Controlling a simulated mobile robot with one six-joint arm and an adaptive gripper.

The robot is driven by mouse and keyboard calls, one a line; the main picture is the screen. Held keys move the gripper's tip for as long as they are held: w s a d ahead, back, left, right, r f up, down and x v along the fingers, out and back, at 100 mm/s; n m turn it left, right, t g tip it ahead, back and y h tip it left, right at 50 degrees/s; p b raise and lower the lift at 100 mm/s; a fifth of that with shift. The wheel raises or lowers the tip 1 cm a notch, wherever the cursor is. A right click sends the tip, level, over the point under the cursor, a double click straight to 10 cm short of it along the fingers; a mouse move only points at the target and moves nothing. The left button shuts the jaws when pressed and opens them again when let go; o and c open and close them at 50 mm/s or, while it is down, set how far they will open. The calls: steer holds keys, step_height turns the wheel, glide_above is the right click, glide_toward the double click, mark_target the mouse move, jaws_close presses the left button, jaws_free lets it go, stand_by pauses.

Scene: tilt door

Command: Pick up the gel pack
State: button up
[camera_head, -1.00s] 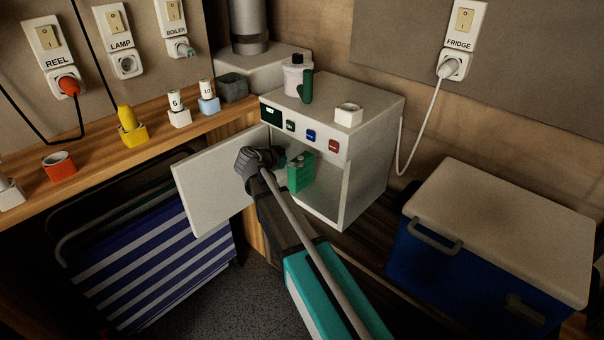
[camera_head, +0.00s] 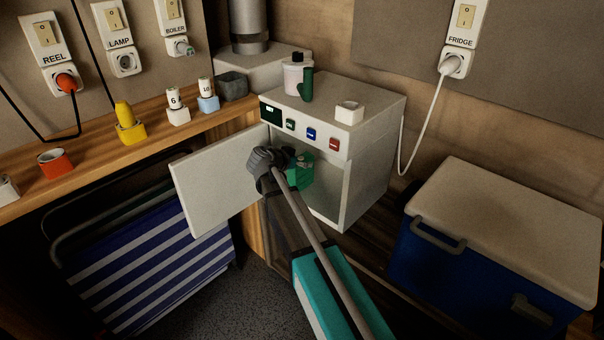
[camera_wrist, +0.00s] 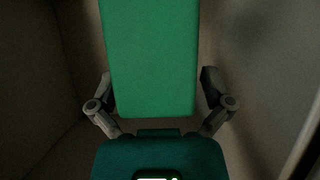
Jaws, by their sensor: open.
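The gel pack appears to be the green block (camera_head: 305,172) in the open front of the white cabinet. It fills the upper middle of the wrist view (camera_wrist: 153,55) as a flat green slab. In the wrist view my gripper (camera_wrist: 157,78) is open, with one finger on each side of the slab. A narrow gap shows at each finger. The far end of the slab is out of frame.
The white cabinet (camera_head: 368,160) has its door (camera_head: 205,190) swung open to the left, close to my wrist. Jars and a small white holder (camera_head: 349,112) stand on its top. A blue cooler (camera_head: 440,270) stands at right. A wooden shelf (camera_head: 95,155) runs at left.

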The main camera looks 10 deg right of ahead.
jaws_close()
stand_by(0.3)
steer(key=shift+r, duration=0.15)
step_height(320, 180, up, 3)
steer(key=p, duration=0.3)
steer(key=shift+r+p, duration=0.15)
steer(key=shift+p, duration=0.15)
steer(key=shift+s+a+r, duration=0.1)
steer(key=shift+s+a, duration=0.05)
steer(key=shift+a, duration=0.05)
steer(key=s+a, duration=1)
steer(key=a, duration=0.4)
steer(key=shift+s, duration=0.15)
